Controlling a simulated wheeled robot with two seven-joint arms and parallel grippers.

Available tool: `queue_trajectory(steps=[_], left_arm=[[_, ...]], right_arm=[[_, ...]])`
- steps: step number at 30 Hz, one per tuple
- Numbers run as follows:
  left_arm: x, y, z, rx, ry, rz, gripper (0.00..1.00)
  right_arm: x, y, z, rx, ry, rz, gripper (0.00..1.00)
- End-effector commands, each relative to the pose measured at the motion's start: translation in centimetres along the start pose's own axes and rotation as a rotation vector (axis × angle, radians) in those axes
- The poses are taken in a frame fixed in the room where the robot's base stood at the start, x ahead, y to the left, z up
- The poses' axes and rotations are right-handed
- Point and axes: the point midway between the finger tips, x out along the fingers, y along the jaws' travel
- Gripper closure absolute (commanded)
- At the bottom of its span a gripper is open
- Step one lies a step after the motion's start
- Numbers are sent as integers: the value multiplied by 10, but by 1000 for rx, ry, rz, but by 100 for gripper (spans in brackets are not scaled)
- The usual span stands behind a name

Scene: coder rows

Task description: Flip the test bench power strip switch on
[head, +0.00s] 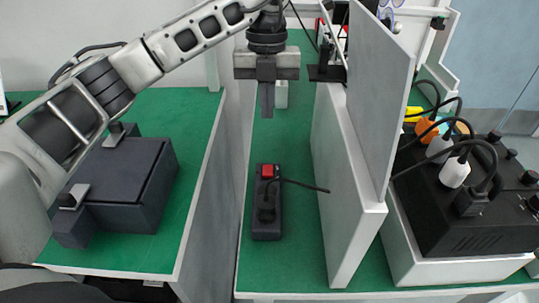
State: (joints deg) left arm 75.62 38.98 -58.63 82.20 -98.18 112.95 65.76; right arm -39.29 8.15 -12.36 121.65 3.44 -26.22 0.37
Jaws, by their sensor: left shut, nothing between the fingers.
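A dark power strip (267,225) lies on the green top of the narrow middle bench. Its red switch (267,171) is at the far end of the strip, and a black plug with a cable sits in its near part. I cannot tell whether the switch is on or off. My left gripper (266,112) points down beyond the strip, apart from the switch. Its fingers are shut and hold nothing. My right gripper is not in view.
A tall grey partition (345,185) stands just right of the strip. A black device with cables (460,210) stands farther right. A dark box (125,185) sits on the left bench. A small pale block (281,95) is behind my left gripper.

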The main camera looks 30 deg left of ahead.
Motion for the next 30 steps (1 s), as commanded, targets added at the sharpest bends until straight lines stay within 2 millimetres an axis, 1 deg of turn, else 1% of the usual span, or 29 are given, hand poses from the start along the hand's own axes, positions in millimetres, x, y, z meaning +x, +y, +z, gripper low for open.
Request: queue_trajectory(steps=[5, 8, 15, 21, 25, 30], left_arm=[[12, 0, 0, -1, 2, 2, 100], [29, 1, -1, -1, 4, 3, 100], [81, 1, -1, 0, 5, 3, 100], [117, 0, -1, 0, 4, 2, 100], [132, 0, -1, 1, 2, 1, 100], [140, 0, 0, 0, 0, 0, 100]], right_arm=[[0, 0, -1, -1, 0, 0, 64], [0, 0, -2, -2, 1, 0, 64], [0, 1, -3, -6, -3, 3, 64], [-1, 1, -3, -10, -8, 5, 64], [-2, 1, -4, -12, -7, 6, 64], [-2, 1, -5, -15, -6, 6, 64]])
